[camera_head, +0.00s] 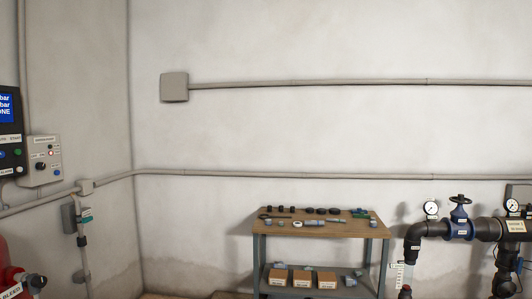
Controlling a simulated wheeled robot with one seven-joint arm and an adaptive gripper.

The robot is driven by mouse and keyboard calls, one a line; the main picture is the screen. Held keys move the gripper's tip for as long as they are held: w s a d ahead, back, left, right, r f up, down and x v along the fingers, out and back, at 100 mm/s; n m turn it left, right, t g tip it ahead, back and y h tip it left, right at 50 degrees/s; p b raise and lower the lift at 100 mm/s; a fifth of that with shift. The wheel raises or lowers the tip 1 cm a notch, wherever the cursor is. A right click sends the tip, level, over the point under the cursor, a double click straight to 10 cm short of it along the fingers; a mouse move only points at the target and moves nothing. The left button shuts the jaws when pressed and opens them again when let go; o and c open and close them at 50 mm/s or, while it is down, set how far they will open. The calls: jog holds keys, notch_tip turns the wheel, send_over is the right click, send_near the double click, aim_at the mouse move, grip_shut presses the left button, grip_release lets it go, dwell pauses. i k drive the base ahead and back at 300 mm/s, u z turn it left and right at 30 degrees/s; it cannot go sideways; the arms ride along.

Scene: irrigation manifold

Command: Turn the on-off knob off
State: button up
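A grey control box (30,180) is mounted on the left wall, near the corner. A small black knob (40,166) sits low on its face and may be the on-off knob. Its pointer position and lettering are too small to read. A small reddish lamp (51,153) and a blue button or lamp (57,173) are also on the box. My gripper is not in view.
A dark panel with a blue screen (6,108) is left of the box. A workbench (350,229) with small parts stands against the back wall. Pipework with a blue valve (460,220) is at right. Red equipment (8,278) is at lower left.

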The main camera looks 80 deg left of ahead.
aim_at(39, 165)
jog(key=u, duration=4.2)
jog(key=k, duration=0.45)
jog(key=z, duration=0.6)
jog(key=i, duration=1.75)
jog(key=u, duration=0.9)
